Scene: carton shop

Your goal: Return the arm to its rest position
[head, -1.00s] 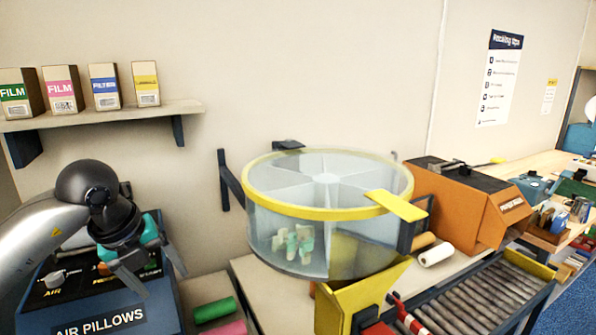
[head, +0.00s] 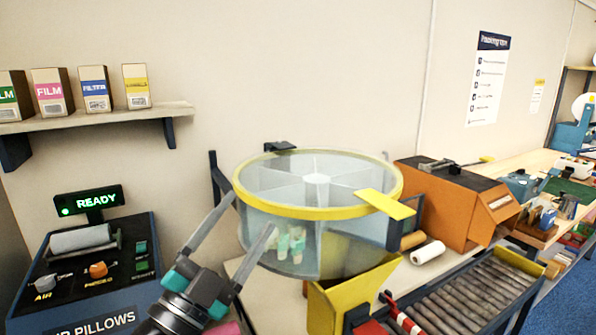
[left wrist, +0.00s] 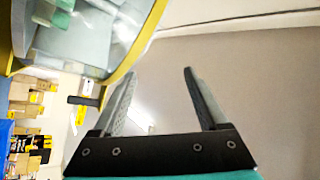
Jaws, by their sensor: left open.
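My left gripper (head: 236,222) is open and empty. Its two grey fingers point up and away, in front of the left side of the round clear drum (head: 330,248) with the yellow rim. I cannot tell whether a finger touches the drum. In the left wrist view the open fingers (left wrist: 158,92) stand apart with bare wall beyond them. The drum (left wrist: 128,40) fills the upper left there. My right gripper does not show.
The air pillow machine (head: 98,290) stands at left with a lit READY display (head: 90,200). A yellow chute (head: 350,290), an orange machine (head: 460,205) and a roller conveyor (head: 470,290) stand to the right. The wall above the drum is clear.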

